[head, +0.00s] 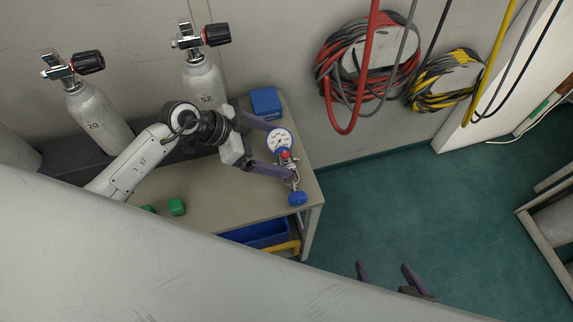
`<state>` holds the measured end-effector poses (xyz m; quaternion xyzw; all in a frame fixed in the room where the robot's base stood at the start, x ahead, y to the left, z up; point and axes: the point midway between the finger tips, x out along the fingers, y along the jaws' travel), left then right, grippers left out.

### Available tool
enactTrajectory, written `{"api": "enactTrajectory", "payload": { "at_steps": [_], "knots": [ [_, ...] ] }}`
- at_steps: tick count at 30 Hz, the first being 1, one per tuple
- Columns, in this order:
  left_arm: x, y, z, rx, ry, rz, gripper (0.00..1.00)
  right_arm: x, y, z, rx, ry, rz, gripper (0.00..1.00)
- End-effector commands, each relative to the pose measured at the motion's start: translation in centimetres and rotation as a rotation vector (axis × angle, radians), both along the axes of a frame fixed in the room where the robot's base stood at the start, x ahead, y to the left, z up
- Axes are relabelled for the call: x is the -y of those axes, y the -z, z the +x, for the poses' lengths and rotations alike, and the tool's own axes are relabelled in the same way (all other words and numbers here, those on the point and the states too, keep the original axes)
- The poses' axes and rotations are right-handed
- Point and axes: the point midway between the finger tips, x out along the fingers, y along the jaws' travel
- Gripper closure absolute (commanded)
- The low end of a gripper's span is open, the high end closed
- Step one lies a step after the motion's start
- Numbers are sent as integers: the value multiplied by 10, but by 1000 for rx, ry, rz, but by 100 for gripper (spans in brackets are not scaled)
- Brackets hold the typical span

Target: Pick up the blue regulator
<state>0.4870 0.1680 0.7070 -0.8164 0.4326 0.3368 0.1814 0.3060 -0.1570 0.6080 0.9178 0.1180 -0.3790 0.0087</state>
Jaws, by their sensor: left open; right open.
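The blue regulator (297,198) is at the right end of the workbench, with a blue knob, metal fittings, a small red part and a round white gauge (279,140). My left gripper (282,150) is open at the regulator, one finger near the gauge and the other across the metal body below it. I cannot tell whether the fingers touch it. My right gripper (389,273) is open and empty, low in the picture over the green floor, apart from the bench.
The workbench (215,185) carries a blue box (266,103) and green pieces (177,206). Grey cylinders marked 20 (98,122) and 52 (205,85) stand behind. Red (335,95) and yellow hoses (440,95) hang on the wall. A large pale surface (130,265) fills the lower left.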

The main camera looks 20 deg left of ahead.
Motion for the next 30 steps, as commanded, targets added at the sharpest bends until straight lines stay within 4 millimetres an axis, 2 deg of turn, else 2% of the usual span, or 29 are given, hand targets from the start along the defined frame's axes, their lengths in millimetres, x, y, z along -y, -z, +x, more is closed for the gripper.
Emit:
{"api": "enactTrajectory", "payload": {
  "at_steps": [3,12,22,30],
  "knots": [
    [8,10,6,1,1,0,4,-1,1,1,4,0,1,22],
    [9,12,7,1,0,2,5,-1,2,0,-1,0,1,22],
    [10,12,6,0,2,1,60,-1,4,-3,-7,0,1,22],
    [10,6,8,4,1,-2,60,-1,3,-4,-9,1,1,22]
  ]
}}
